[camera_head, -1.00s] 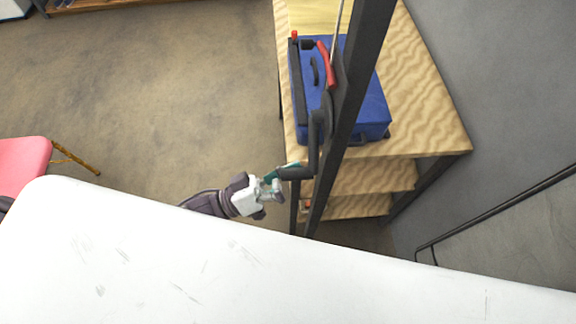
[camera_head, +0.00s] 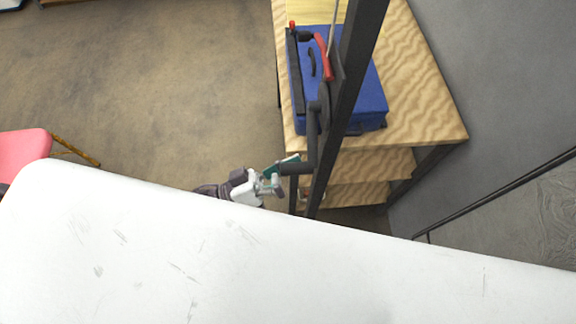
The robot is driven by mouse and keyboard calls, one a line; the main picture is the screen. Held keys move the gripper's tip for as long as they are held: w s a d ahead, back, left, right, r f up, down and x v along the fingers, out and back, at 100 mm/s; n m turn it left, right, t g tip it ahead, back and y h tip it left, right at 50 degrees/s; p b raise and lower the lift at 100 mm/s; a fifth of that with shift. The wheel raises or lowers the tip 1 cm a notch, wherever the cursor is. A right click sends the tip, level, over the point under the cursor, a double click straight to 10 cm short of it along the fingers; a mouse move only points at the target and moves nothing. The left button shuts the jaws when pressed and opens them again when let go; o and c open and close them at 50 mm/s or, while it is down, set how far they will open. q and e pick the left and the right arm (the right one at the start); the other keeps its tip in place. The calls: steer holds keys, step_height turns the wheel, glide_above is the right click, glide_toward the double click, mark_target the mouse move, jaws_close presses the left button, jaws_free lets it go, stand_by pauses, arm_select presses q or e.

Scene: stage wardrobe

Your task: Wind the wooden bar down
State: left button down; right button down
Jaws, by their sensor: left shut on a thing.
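A dark crank (camera_head: 313,135) is mounted on a dark upright post (camera_head: 350,90), with its arm hanging down and its grip pointing left. My left gripper (camera_head: 281,175) is shut on the crank handle (camera_head: 296,168) at the lower end of the arm. A red lever (camera_head: 325,58) and a thin line running upward show beside the crank hub. I do not make out the wooden bar in this view. My right gripper is not in view.
A wooden shelf unit (camera_head: 425,95) with dark legs stands behind the post, carrying a blue case (camera_head: 365,100). A pink chair (camera_head: 22,155) stands at the left. The floor (camera_head: 170,80) between them is clear. A grey wall lies to the right.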

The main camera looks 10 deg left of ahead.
arm_select(q)
steer(key=shift+d+r, duration=0.1)
steer(key=shift+r, duration=0.35)
steer(key=c, duration=1.1)
jaws_free()
steer(key=shift+o, duration=1)
steer(key=shift+d, duration=0.1)
steer(key=shift+w+d+f, duration=0.2)
steer(key=shift+d, duration=0.1)
steer(key=v, duration=1.2)
steer(key=shift+a, duration=0.1)
